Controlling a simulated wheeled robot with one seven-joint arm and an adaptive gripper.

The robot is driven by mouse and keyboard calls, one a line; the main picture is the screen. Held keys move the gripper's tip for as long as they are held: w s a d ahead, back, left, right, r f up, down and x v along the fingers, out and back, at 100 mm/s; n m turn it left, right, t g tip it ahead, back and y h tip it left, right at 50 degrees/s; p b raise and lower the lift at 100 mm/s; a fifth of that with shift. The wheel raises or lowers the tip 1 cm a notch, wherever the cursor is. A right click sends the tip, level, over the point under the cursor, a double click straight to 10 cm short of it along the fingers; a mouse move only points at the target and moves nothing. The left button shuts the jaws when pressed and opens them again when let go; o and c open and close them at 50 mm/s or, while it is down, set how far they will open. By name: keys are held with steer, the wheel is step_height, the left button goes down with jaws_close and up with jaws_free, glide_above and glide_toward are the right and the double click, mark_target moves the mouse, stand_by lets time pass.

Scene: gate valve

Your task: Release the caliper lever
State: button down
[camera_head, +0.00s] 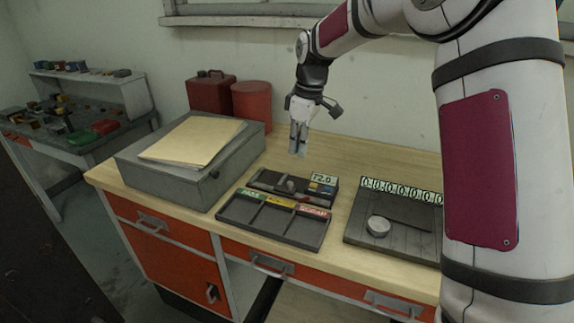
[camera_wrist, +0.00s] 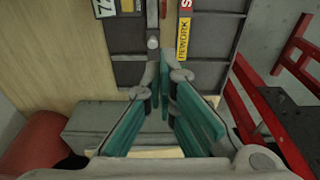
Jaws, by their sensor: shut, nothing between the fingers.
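The dark caliper unit (camera_head: 290,187) lies on the bench behind the sorting tray, with a display reading about 72.0 (camera_head: 323,178) at its right end. A small grey lever-like part (camera_head: 289,184) stands up near its middle; its exact position is hard to tell. My gripper (camera_head: 299,150) hangs fingers down above and behind the caliper, apart from it, shut and empty. In the wrist view the teal-padded fingers of my gripper (camera_wrist: 165,58) come together at the tips. A small round grey knob (camera_wrist: 152,43) shows close by them in that picture.
A tray (camera_head: 270,224) with green, yellow and red labels sits in front of the caliper. A dark plate (camera_head: 400,240) with a round metal part (camera_head: 378,226) lies right. A grey box (camera_head: 190,165) with folders stands left, red containers (camera_head: 252,103) behind it.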

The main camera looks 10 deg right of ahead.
steer(key=p, duration=0.1)
glide_above(301, 203)
steer(key=w+a, duration=0.2)
step_height(301, 203, down, 8)
steer(key=f, duration=0.1)
steer(key=d+f+p, duration=0.1)
steer(key=f, duration=0.1)
steer(key=shift+s+d, duration=0.3)
steer(key=shift+s, duration=0.1)
steer(key=shift+s+d+f+p, duration=0.1)
steer(key=shift+d+f+p, duration=0.2)
steer(key=shift+f, duration=0.25)
steer(key=shift+s+d+y+p, duration=0.15)
steer(key=shift+y+p, duration=0.15)
steer(key=shift+s+d+t+y+p, duration=0.2)
steer(key=shift+d+t+y+p, duration=0.05)
steer(key=shift+t+y+p, duration=0.3)
steer(key=shift+s+d+t+y+p, duration=0.25)
steer(key=shift+y+p, duration=0.1)
steer(key=shift+p, duration=0.2)
steer(key=shift+s+d+f+t+y+p, duration=0.2)
steer(key=shift+d+t+y+p, duration=0.25)
steer(key=shift+y+p, duration=0.3)
steer(key=shift+s+d+f, duration=0.15)
steer(key=shift+d+f, duration=0.05)
steer(key=shift+f, duration=0.1)
